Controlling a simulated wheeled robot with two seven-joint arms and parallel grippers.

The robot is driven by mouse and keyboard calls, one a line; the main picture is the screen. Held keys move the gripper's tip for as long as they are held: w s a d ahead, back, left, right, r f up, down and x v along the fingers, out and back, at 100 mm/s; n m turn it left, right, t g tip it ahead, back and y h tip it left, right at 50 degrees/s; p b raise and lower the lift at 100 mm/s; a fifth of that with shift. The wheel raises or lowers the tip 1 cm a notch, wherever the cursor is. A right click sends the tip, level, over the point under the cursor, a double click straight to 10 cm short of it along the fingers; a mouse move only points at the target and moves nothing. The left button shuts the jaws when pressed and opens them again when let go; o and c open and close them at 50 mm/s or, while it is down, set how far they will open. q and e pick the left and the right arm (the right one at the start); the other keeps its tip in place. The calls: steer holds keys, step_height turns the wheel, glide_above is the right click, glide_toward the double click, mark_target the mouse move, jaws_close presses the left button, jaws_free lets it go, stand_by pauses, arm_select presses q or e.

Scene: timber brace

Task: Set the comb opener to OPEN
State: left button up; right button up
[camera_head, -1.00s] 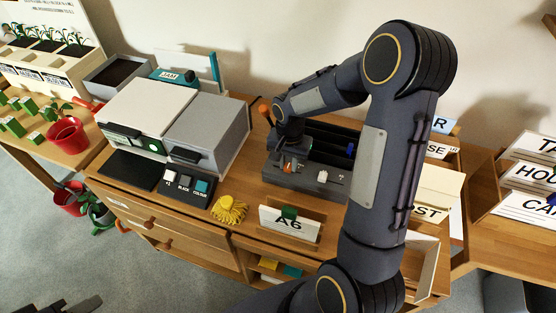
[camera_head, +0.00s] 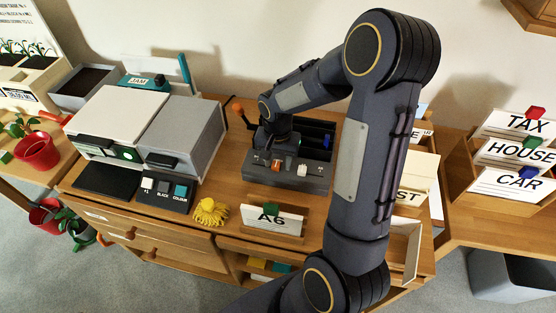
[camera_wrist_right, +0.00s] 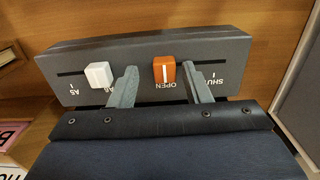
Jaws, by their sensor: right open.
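The comb opener is the orange slider knob (camera_wrist_right: 164,69) on the dark grey front of the binding machine (camera_wrist_right: 230,50). The knob stands at the OPEN mark, with SHUT to its right in the wrist view. In the head view the orange knob (camera_head: 276,164) shows on the machine (camera_head: 316,184). My right gripper (camera_wrist_right: 158,72) is open, one finger on each side of the knob, with gaps visible on both sides. In the head view my right gripper (camera_head: 269,147) is over the machine's left part, its fingers hard to make out. My left gripper is not in view.
A white slider knob (camera_wrist_right: 98,75) sits left of the gripper. A crank with an orange handle (camera_head: 238,108) rises at the machine's left. An A6 card (camera_head: 275,221) stands in front, with a yellow tassel (camera_head: 210,212) and a button panel (camera_head: 163,190) to the left.

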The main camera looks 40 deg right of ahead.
mark_target(278, 164)
step_height(278, 164, up, 7)
steer(key=shift+r, duration=0.25)
stand_by(0.5)
steer(key=shift+s+a+r, duration=0.1)
steer(key=shift+s+r, duration=0.05)
steer(key=shift+r, duration=0.05)
steer(key=s+a+r+n+t+y, duration=0.1)
steer(key=s+a+r+n+t, duration=0.1)
steer(key=s+a+r, duration=0.1)
steer(key=s+a+r+n+t+y+p, duration=0.1)
steer(key=s+a+r+n, duration=0.2)
steer(key=s, duration=0.5)
steer(key=s+a+r+n+t+y+p, duration=0.1)
steer(key=s+a+r+n+t, duration=0.1)
steer(key=s+a, duration=0.3)
steer(key=shift+s+a+r+n+t+y, duration=0.3)
steer(key=shift+s+r+n+y, duration=0.1)
steer(key=shift+s+r+n, duration=0.25)
steer(key=shift+w, duration=0.1)
